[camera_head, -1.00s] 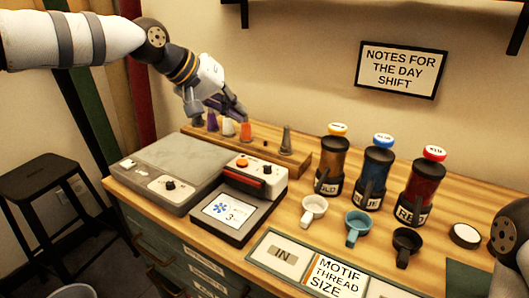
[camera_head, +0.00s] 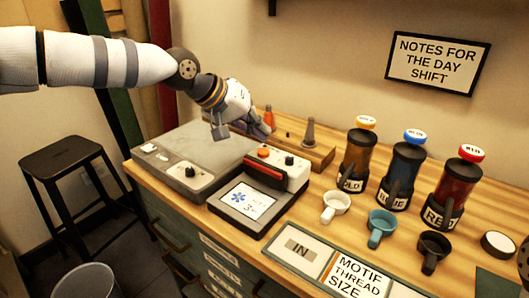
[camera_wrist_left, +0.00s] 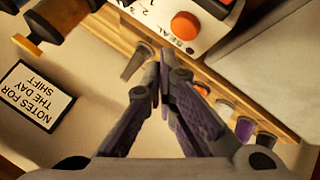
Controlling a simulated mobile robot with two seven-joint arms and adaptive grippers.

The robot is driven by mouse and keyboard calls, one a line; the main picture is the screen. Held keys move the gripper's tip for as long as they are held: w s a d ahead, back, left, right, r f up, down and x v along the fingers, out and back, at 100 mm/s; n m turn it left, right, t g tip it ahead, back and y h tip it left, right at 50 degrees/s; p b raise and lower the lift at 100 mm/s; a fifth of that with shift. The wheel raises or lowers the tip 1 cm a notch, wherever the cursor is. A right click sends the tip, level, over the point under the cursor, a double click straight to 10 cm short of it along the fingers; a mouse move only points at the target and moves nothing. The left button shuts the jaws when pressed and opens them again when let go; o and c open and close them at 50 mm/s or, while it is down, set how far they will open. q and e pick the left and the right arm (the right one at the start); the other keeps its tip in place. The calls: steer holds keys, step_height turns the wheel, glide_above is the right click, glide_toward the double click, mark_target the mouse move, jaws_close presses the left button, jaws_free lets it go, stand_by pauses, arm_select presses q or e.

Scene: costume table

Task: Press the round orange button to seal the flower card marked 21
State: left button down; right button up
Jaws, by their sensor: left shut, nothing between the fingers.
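The round orange button (camera_head: 264,153) sits on top of the white sealing unit (camera_head: 297,178), left of a black knob. In the left wrist view the button (camera_wrist_left: 185,25) shows beside the word SEAL. A card with a blue flower (camera_head: 243,200) lies in the dark front part of the unit; its small marking looks like a 3, not clearly 21. My left gripper (camera_head: 264,131) is shut and empty, behind and above the button, apart from it. Its fingertips (camera_wrist_left: 160,58) meet below the button in the wrist view.
A grey box (camera_head: 190,150) stands left of the unit. Behind it, a wooden rack holds an orange cone (camera_head: 269,117) and a grey cone (camera_head: 309,131), close to my left fingers. Jars and cups (camera_head: 382,222) stand to the right.

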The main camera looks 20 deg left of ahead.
mark_target(261, 150)
arm_select(q)
steer(key=shift+f, duration=0.55)
arm_select(e)
steer(key=shift+w, duration=0.1)
arm_select(q)
steer(key=shift+f, duration=0.1)
stand_by(0.9)
steer(key=shift+f, duration=0.35)
arm_select(e)
steer(key=shift+w+r, duration=0.1)
steer(key=shift+r, duration=0.05)
arm_select(q)
steer(key=shift+f, duration=0.45)
stand_by(0.5)
steer(key=shift+r, duration=0.1)
steer(key=shift+r+p, duration=0.35)
steer(key=shift+r, duration=0.45)
arm_select(e)
steer(key=shift+w+r, duration=0.3)
arm_select(q)
steer(key=shift+r+p, duration=0.5)
steer(key=shift+r, duration=2)
arm_select(e)
steer(key=shift+w+r+t, duration=0.4)
steer(key=shift+w+r, duration=0.2)
steer(key=shift+w, duration=0.05)
